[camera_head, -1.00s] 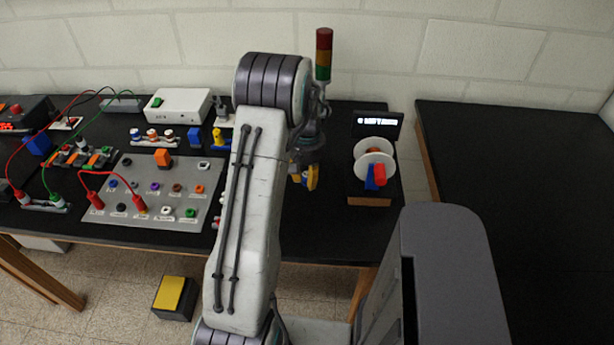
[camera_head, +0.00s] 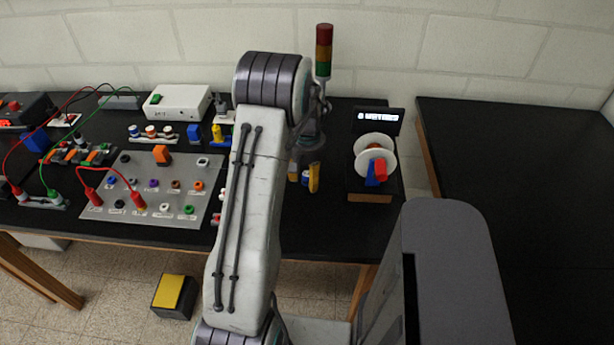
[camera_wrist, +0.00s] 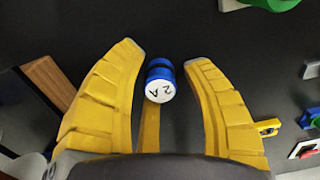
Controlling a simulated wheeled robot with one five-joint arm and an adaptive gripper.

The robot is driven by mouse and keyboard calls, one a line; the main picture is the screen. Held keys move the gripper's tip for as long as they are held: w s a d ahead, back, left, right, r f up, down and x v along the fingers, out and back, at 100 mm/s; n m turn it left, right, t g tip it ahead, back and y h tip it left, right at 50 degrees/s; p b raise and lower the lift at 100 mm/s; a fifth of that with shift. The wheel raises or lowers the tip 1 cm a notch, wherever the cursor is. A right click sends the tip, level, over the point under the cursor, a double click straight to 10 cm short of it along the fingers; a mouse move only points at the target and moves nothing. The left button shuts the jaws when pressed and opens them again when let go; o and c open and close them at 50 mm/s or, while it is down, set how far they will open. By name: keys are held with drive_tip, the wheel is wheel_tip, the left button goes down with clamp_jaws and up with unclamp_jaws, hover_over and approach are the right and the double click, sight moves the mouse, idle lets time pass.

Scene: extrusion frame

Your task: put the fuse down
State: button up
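The fuse (camera_wrist: 160,82) has a blue body and a white end marked "2 A". In the wrist view it sits between the yellow fingers of my gripper (camera_wrist: 166,62), with dark gaps showing on its left and right. My gripper is open around it. In the head view my gripper (camera_head: 303,177) is low over the black bench, right of my arm, and a small blue and white part of the fuse shows between the fingers. The fuse's lower end is hidden, so I cannot tell whether it touches the bench.
A white spool device (camera_head: 375,155) with red and blue parts stands right of my gripper. A signal tower (camera_head: 324,52) stands behind. A grey socket panel (camera_head: 150,192) with red leads lies to the left. Bare black bench surrounds my gripper.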

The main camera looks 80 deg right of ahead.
sight(307, 174)
drive_tip(key=shift+r, duration=0.15)
drive_tip(key=shift+r+p, duration=0.6)
drive_tip(key=shift+p, duration=0.05)
wheel_tip(307, 174, up, 11)
drive_tip(key=b, duration=0.1)
drive_tip(key=w+a+r+n+t+h, duration=0.1)
drive_tip(key=w+a+r+n, duration=0.3)
drive_tip(key=w+a, duration=0.65)
drive_tip(key=w+a+r+n, duration=0.4)
drive_tip(key=w+a, duration=0.4)
drive_tip(key=w, duration=0.5)
drive_tip(key=w+a+n+t, duration=0.1)
drive_tip(key=w+a+n, duration=0.25)
drive_tip(key=a, duration=1.05)
drive_tip(key=s+a+f+n+t, duration=0.1)
drive_tip(key=s+a+n, duration=0.2)
drive_tip(key=a, duration=0.3)
drive_tip(key=s+a+n+t+y, duration=0.1)
drive_tip(key=s+a+n, duration=0.2)
drive_tip(key=a, duration=0.4)
drive_tip(key=shift+s+f, duration=0.25)
drive_tip(key=shift+f, duration=0.15)
